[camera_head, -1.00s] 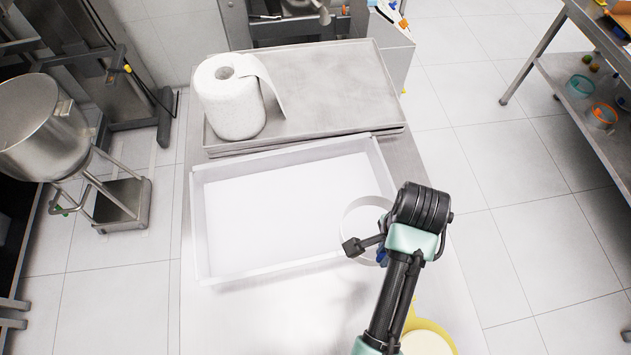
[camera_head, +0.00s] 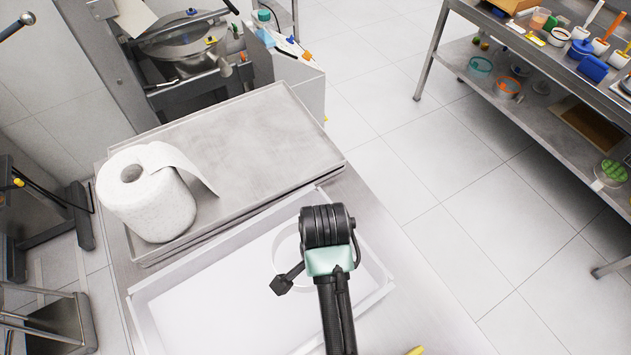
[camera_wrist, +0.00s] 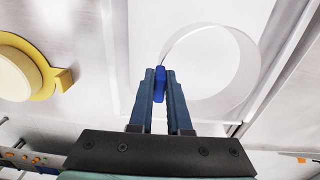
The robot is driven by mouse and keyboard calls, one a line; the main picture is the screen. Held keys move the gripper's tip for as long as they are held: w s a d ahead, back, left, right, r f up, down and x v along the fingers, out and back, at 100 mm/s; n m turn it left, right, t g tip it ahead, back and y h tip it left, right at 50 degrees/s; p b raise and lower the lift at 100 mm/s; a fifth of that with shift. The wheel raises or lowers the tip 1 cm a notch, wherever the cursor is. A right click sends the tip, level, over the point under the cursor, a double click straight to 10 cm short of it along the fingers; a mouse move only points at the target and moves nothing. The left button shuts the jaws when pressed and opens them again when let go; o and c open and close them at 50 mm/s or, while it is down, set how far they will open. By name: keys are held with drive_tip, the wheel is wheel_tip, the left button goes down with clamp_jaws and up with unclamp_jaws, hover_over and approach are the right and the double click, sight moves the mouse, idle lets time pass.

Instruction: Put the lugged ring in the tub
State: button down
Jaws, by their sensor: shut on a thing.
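The lugged ring is a thin white band with a blue lug; it shows whole in the wrist view (camera_wrist: 251,65) and partly behind my arm in the head view (camera_head: 277,249). My gripper (camera_wrist: 159,78) is shut on the blue lug, with the ring out to the right of the fingers in the wrist view. The fingertips are hidden by my wrist in the head view. The white rectangular tub (camera_head: 215,315) is shallow and looks empty. The ring appears over the tub's right end, close to its far wall; its exact height above the floor cannot be told.
Stacked metal trays (camera_head: 255,135) with a paper roll (camera_head: 150,200) stand behind the tub. A yellow lugged piece (camera_wrist: 45,78) with a pale round top lies on the table outside the tub. A shelf rack (camera_head: 520,90) stands off to the right.

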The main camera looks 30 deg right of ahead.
drive_tip(key=shift+f+p, duration=0.35)
drive_tip(key=shift+f, duration=2.8)
drive_tip(key=c, duration=0.9)
unclamp_jaws()
drive_tip(key=shift+f, duration=0.15)
drive_tip(key=shift+o, duration=0.2)
wheel_tip(320, 180, up, 11)
drive_tip(key=shift+r, duration=0.15)
drive_tip(key=shift+r+p, duration=0.35)
drive_tip(key=shift+r, duration=0.25)
